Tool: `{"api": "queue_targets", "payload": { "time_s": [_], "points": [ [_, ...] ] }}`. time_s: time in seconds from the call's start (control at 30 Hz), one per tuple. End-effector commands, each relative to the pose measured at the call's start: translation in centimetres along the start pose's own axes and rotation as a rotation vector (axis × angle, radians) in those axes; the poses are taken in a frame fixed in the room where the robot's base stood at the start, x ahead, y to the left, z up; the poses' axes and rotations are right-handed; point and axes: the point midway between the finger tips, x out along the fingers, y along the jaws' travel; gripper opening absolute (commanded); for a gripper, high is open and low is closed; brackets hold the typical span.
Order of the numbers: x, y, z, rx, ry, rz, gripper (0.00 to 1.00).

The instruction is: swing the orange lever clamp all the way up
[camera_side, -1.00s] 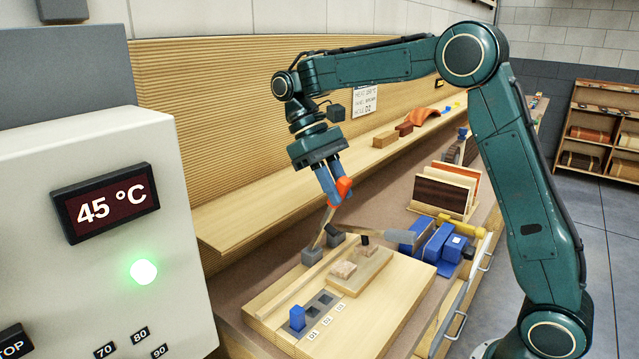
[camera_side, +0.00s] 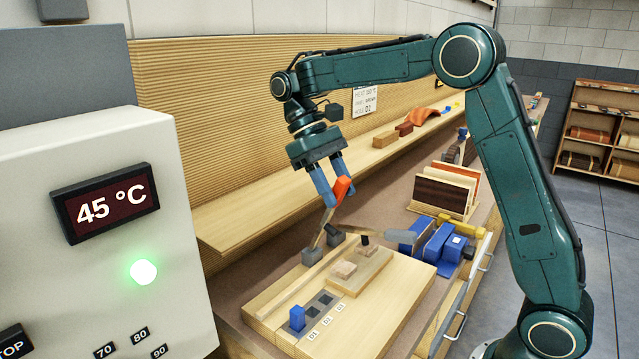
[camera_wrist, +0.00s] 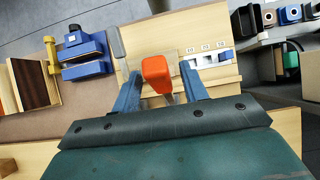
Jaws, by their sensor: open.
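The orange lever clamp's handle (camera_side: 341,189) stands up at a tilt, at the top of a thin brown arm (camera_side: 322,228) that rises from grey blocks (camera_side: 313,256) at the back of the wooden board (camera_side: 390,305). My gripper (camera_side: 340,200) is open, with its blue fingers apart on either side of the orange handle. In the wrist view the orange handle (camera_wrist: 157,73) lies between my two fingers (camera_wrist: 158,82), with a gap to each, nearer the left one. The lower part of the lever is partly hidden there.
A blue block (camera_side: 297,318) stands in a slot row at the board's front left. A smaller wooden board (camera_side: 365,277) bears a light wood piece. Blue clamps (camera_side: 437,243) and a rack of veneer sheets (camera_side: 443,194) stand to the right. The control box (camera_side: 110,245) reads 45 °C at left.

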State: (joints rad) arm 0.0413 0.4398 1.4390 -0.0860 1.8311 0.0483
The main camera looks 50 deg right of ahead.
Motion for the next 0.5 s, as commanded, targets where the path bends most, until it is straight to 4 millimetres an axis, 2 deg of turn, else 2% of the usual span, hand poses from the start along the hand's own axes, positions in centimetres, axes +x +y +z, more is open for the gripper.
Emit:
{"api": "queue_targets", "payload": {
  "time_s": [0.5],
  "points": [
    [1.1, 0.2, 0.8, 0.001, 0.078, 0.005, 0.44]
  ]
}}
